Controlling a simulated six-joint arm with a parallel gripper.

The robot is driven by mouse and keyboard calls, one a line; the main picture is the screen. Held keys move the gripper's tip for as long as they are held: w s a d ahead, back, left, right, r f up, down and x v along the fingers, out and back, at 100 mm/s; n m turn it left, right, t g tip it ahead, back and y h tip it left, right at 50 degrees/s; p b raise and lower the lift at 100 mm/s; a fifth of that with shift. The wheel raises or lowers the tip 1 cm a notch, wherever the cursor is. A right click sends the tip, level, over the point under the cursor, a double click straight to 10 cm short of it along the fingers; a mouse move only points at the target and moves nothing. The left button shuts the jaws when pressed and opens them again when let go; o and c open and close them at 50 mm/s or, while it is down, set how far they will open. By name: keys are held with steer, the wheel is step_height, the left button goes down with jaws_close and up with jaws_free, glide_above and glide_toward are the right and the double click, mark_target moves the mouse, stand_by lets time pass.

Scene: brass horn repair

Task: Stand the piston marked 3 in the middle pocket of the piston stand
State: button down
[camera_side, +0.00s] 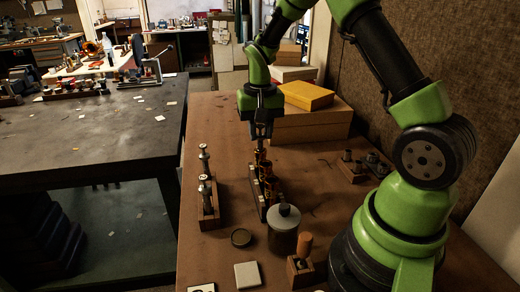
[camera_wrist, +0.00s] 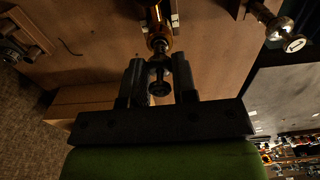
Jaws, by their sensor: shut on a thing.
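My gripper (camera_side: 262,136) points down over the row of amber brass casings (camera_side: 269,186) on a dark base. Its jaws are shut on the dark, knobbed top of a piston (camera_wrist: 159,78), which also shows below the jaws in the side view (camera_side: 260,154). I cannot read a number on it, nor tell whether its lower end is inside a casing. The wooden piston stand (camera_side: 210,232) is left of the casings. Two silver pistons (camera_side: 204,156) (camera_side: 206,188) stand upright in it. One pale, marked cap (camera_wrist: 294,44) shows in the wrist view.
Boxes (camera_side: 308,125) stand behind. A small rack (camera_side: 353,170) is at right. Bench space between stand and casings is clear.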

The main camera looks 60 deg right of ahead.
steer(key=shift+r, duration=3.45)
steer(key=w+a+f+n, duration=0.1)
steer(key=w+a+n, duration=0.1)
steer(key=a, duration=0.4)
steer(key=w+a+n, duration=0.3)
steer(key=a, duration=0.4)
steer(key=shift+w+a+f+n, duration=0.25)
steer(key=shift+a+f+n, duration=0.05)
steer(key=shift+f+n, duration=0.1)
steer(key=shift+f, duration=2.35)
steer(key=shift+f, duration=2.05)
steer(key=c, duration=0.5)
jaws_free()
